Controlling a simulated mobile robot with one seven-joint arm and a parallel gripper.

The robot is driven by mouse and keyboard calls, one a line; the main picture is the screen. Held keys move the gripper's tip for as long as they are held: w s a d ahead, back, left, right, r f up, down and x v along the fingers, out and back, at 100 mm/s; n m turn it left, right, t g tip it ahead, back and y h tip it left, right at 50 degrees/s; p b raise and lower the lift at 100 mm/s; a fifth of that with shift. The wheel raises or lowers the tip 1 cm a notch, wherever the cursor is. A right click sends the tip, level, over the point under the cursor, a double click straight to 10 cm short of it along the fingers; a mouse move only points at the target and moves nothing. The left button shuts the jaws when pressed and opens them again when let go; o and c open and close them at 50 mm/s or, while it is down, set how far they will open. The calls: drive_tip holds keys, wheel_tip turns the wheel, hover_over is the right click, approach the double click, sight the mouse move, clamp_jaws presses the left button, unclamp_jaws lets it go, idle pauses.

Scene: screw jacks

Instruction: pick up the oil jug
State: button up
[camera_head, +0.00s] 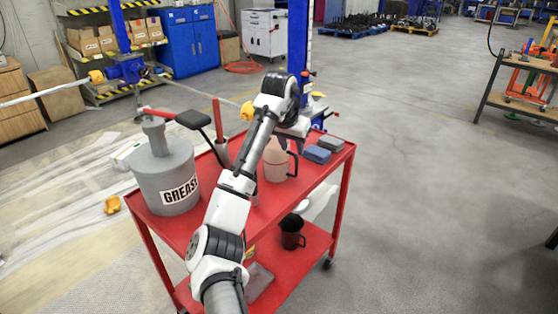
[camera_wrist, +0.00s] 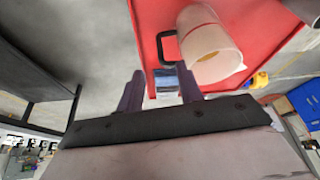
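A beige jug with a dark handle, likely the oil jug (camera_head: 278,163), stands upright on the top shelf of the red cart (camera_head: 340,152). In the wrist view the jug (camera_wrist: 210,50) is beyond and to the right of my fingers, with its dark handle on its left side. My gripper (camera_head: 293,138) is above the jug in the head view and partly covers its top. In the wrist view my gripper (camera_wrist: 160,84) has its two fingers apart, with nothing held between them. A dark jug (camera_head: 292,232) with a handle stands on the cart's lower shelf.
A grey grease bucket (camera_head: 165,175) with a pump stands at the cart's left. Blue and grey blocks (camera_head: 318,154) lie right of the beige jug. A blue lift post (camera_head: 298,40) rises behind the cart.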

sight(296, 162)
drive_tip(key=p+x, duration=0.1)
drive_tip(key=x, duration=0.8)
drive_tip(key=shift+w, duration=0.1)
drive_tip(key=shift+c, duration=0.5)
clamp_jaws()
